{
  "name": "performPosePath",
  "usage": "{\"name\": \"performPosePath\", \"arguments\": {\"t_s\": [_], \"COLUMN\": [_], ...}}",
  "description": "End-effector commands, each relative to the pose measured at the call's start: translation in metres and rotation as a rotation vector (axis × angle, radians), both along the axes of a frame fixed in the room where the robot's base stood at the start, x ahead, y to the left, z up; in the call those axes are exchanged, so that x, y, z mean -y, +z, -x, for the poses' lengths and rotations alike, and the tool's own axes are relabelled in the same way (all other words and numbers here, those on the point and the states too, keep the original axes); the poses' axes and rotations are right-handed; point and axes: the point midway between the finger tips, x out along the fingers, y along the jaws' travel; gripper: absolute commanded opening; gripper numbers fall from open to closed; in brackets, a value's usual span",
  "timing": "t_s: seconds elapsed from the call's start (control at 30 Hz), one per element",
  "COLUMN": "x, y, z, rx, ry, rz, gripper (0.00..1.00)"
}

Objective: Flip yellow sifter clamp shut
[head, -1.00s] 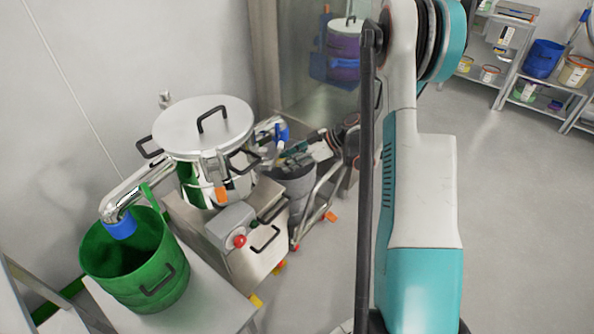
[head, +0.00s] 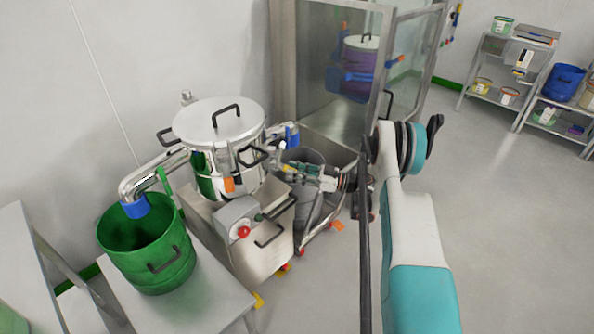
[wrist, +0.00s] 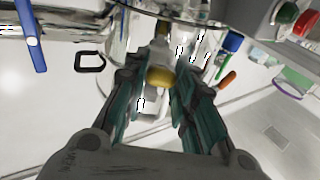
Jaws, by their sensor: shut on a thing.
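The yellow clamp (wrist: 160,76) shows in the wrist view as a rounded yellow end between my two fingers, just below the rim of the steel sifter. My gripper (wrist: 161,72) is shut on it. In the head view my gripper (head: 284,168) reaches in from the right to the side of the sifter (head: 222,165), above a grey bin. The sifter's steel lid (head: 215,120) lies flat on top, with a black handle. An orange-tipped latch (head: 229,184) hangs on the sifter's front.
A control box (head: 240,217) with a red button sits below the sifter. A green drum (head: 147,245) stands on a table at left under the outlet pipe. The grey bin (head: 304,200) is close under my gripper. A glass-walled booth (head: 320,70) stands behind. Open floor lies right.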

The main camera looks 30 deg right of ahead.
Motion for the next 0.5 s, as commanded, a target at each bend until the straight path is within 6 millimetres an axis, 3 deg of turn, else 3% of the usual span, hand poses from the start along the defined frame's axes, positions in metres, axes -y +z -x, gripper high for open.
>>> {"name": "performPosePath", "arguments": {"t_s": [0.5], "x": [-0.0017], "y": [-0.0048], "z": [-0.0014], "rx": [0.038], "ry": [0.0], "rz": [-0.049], "gripper": [0.0]}}
